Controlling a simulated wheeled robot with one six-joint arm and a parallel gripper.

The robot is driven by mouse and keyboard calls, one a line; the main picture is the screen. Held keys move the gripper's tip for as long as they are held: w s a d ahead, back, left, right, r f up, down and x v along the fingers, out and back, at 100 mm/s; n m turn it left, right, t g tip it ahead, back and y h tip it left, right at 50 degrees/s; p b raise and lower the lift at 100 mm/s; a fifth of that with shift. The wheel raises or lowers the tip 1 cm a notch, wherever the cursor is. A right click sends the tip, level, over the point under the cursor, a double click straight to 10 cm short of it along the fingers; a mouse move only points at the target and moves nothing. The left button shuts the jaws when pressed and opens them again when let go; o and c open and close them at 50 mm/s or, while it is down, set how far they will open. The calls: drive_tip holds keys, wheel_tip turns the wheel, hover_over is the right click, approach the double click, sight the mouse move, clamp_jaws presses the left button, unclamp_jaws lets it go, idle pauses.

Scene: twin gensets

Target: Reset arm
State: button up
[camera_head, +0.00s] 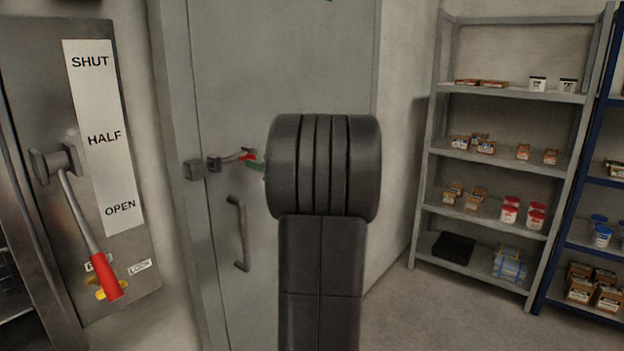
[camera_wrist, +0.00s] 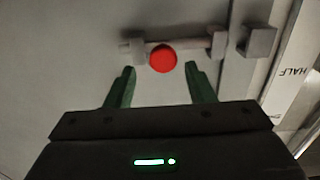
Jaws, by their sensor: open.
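My gripper shows in the wrist view (camera_wrist: 160,88) with its two green fingers apart and nothing between them. The red end of a small latch handle (camera_wrist: 163,58) lies just beyond the fingertips, roughly centred between them. From these views I cannot tell whether a finger touches the handle.
A grey door (camera_head: 245,90) with a vertical pull handle (camera_head: 239,235) stands ahead. At left, a panel marked SHUT, HALF, OPEN (camera_head: 100,135) carries a red-gripped lever (camera_head: 108,278) pointing down near OPEN. Grey shelves (camera_head: 515,90) with boxes and tubs stand right; floor before them is clear.

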sight(251, 158)
drive_tip(key=p+x, duration=0.1)
drive_tip(key=x, duration=0.3)
drive_tip(key=shift+w+a, duration=0.2)
drive_tip(key=shift+a, duration=0.1)
drive_tip(key=shift+s+d, duration=0.1)
